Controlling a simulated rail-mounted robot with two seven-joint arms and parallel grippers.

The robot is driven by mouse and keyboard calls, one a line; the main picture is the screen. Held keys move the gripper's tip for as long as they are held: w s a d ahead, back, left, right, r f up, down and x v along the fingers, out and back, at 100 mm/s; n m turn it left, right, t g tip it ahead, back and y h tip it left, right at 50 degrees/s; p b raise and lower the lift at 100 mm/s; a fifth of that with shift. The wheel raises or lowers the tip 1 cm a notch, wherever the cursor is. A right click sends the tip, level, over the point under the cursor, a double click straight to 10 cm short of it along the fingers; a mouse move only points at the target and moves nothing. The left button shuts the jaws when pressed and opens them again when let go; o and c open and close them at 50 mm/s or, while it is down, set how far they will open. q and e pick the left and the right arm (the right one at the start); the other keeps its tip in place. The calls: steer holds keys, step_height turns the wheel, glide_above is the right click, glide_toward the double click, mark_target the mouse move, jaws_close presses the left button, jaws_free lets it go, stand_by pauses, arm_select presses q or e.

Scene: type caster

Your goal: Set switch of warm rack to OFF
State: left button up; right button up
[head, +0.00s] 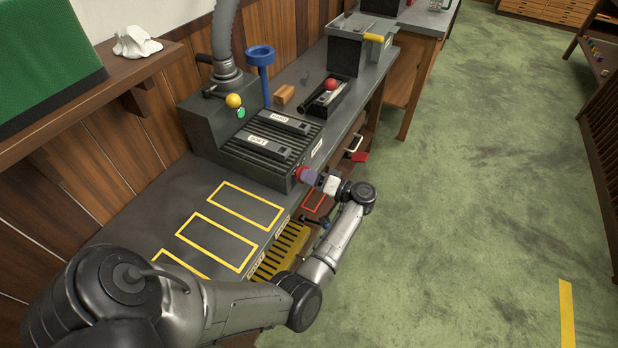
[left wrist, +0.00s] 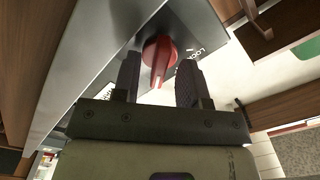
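A red rotary switch (head: 302,174) sits on the front face of the dark ribbed rack unit (head: 236,146), which carries two labelled bars on top. In the left wrist view the red switch (left wrist: 158,55) shows between and just beyond my fingertips, with a white pointer line on its grip. Lettering beside it is only partly readable. My left gripper (head: 315,180) is at the switch, and its fingers (left wrist: 160,80) are apart on either side of it. Whether they touch it I cannot tell. My right gripper is not in view.
Yellow outlined rectangles (head: 214,240) mark the bare bench top. A yellow slotted tray (head: 280,252) is below the bench front. A blue funnel stand (head: 264,75) and a red-knobbed black fixture (head: 325,100) stand behind. Green floor (head: 470,200) to the right is clear.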

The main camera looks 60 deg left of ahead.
arm_select(q)
steer(key=shift+s+a, duration=0.1)
steer(key=shift+a, duration=0.05)
jaws_close()
stand_by(0.4)
